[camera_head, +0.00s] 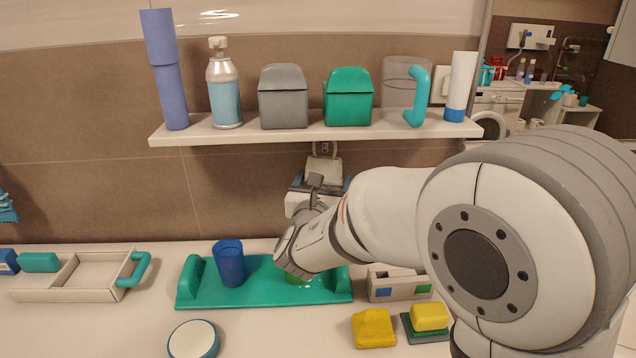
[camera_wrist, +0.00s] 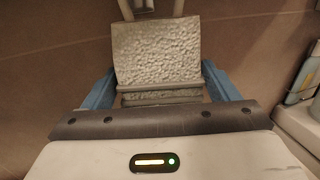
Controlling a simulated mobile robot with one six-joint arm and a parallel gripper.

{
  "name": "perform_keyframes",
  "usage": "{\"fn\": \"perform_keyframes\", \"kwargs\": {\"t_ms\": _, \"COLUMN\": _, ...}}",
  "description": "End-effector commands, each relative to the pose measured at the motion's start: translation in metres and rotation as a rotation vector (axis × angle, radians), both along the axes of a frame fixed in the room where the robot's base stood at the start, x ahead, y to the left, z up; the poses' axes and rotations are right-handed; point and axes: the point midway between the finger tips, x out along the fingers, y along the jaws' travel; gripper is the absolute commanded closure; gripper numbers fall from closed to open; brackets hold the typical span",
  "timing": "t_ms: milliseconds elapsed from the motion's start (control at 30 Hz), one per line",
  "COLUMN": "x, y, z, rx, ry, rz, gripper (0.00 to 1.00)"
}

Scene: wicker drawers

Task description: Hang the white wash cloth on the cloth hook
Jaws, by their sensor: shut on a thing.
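The white wash cloth (camera_wrist: 157,52) is a pale, rough-textured piece between the blue fingers of my gripper (camera_wrist: 160,88). My gripper is shut on its lower part, and the cloth stands up beyond the fingers. In the head view, the cloth (camera_head: 323,168) and my gripper (camera_head: 322,182) are just below the wall shelf, close to the wall. A pale pronged fitting, apparently the cloth hook (camera_wrist: 151,7), shows at the cloth's top edge. I cannot tell whether the cloth is over it or only in front of it.
The shelf (camera_head: 290,134) above carries bottles, two lidded boxes and a clear mug. On the counter below are a green tray (camera_head: 205,290) with a blue cup (camera_head: 229,263), a caddy (camera_head: 95,284), yellow sponges (camera_head: 374,328) and a round dish (camera_head: 193,341). My arm blocks the right side.

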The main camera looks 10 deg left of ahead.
Motion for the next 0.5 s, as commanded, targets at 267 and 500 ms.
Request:
{"fn": "perform_keyframes", "kwargs": {"t_ms": 267, "x": -0.0005, "y": -0.0012, "z": -0.0108, "rx": -0.007, "ry": 0.021, "rz": -0.001, "gripper": 0.08}}
{"fn": "perform_keyframes", "kwargs": {"t_ms": 500, "x": -0.0002, "y": -0.0011, "z": -0.0068, "rx": -0.004, "ry": 0.014, "rz": -0.001, "gripper": 0.00}}
